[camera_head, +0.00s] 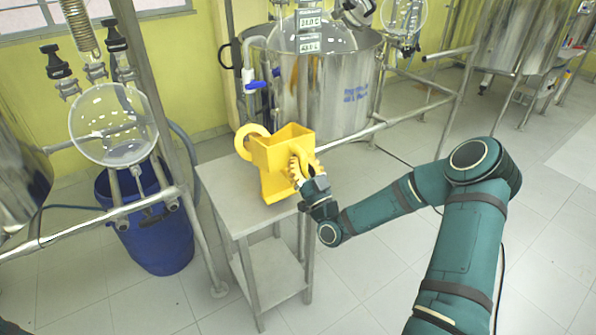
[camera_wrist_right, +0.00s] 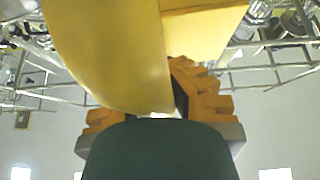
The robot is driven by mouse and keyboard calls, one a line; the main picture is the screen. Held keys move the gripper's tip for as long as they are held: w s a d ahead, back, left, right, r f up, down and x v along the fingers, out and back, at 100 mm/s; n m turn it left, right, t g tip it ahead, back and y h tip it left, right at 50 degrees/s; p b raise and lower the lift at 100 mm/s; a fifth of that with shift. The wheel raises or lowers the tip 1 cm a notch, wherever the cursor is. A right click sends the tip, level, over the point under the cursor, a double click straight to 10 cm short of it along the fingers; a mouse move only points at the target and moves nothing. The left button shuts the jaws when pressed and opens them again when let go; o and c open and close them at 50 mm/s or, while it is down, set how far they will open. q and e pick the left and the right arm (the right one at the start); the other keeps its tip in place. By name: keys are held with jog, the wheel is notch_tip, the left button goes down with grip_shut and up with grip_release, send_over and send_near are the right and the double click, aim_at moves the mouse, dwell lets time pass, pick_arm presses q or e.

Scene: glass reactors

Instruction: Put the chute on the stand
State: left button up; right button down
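The chute (camera_head: 281,152) is a yellow box-like hopper with an open top and a round yellow ring at its left side. It looks upright over the right part of the grey metal stand (camera_head: 226,187); its lower end overlaps the stand's top, and I cannot tell whether it touches. My right gripper (camera_head: 300,168), with orange-yellow fingers, is at the chute's right side. In the right wrist view the chute's curved yellow part (camera_wrist_right: 115,55) lies between the fingers (camera_wrist_right: 160,108), which look closed on it; the left finger is partly hidden. My left gripper is not in view.
A steel reactor vessel (camera_head: 335,95) stands behind the stand, with a metal rail (camera_head: 375,127) in front. A blue barrel (camera_head: 150,225) and a glass flask (camera_head: 112,125) are at left. The stand has a lower shelf (camera_head: 270,272). Tiled floor is free in front.

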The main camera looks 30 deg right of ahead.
notch_tip(320, 180, down, 3)
jog(key=shift+r, duration=0.1)
jog(key=shift+b, duration=0.3)
jog(key=c, duration=1.1)
grip_release()
jog(key=shift+c, duration=0.2)
jog(key=shift+s, duration=0.1)
